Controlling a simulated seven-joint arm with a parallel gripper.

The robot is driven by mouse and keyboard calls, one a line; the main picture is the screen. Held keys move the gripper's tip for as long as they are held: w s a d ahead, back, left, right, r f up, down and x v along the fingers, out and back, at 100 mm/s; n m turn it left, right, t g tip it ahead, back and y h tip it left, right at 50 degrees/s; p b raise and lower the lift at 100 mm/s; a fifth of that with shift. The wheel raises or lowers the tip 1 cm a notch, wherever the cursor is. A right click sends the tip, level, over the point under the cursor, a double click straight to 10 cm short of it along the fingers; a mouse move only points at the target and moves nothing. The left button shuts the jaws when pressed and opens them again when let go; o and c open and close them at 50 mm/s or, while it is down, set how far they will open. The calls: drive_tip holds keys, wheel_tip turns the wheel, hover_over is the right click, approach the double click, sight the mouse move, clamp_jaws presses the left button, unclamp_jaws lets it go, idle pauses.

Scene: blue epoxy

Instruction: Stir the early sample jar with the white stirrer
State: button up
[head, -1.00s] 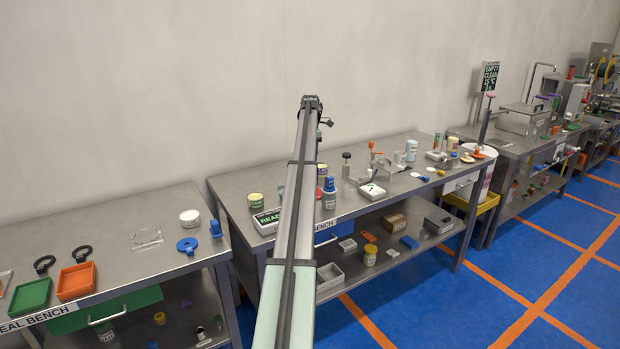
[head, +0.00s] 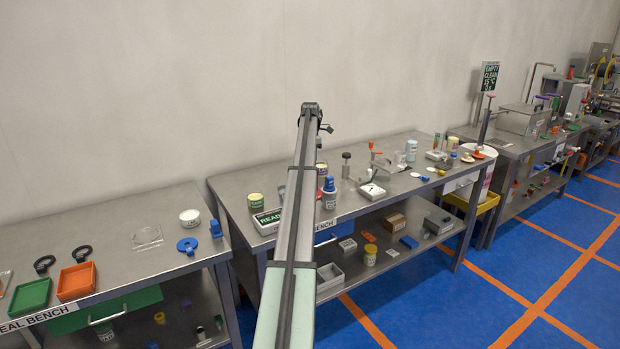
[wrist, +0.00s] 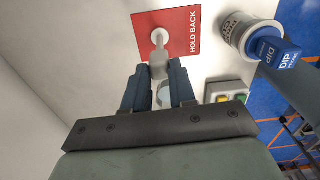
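In the wrist view my gripper (wrist: 158,76) has its two blue fingers closed around a pale, slim piece that looks like the white stirrer (wrist: 159,58). Its rounded white end appears over a red card marked HOLD BACK (wrist: 182,22). A pale disc shows between the fingers, and I cannot tell what it is. A grey-white jar (wrist: 237,32) with a blue DIP piece stands to the right of the gripper, apart from it. A blue-topped jar (head: 329,199) stands right of my arm in the head view. I cannot read which jar is the early sample.
A second bench (head: 110,222) at left holds green and orange trays.

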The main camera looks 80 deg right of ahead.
clamp_jaws()
drive_tip(key=shift+r, duration=4.1)
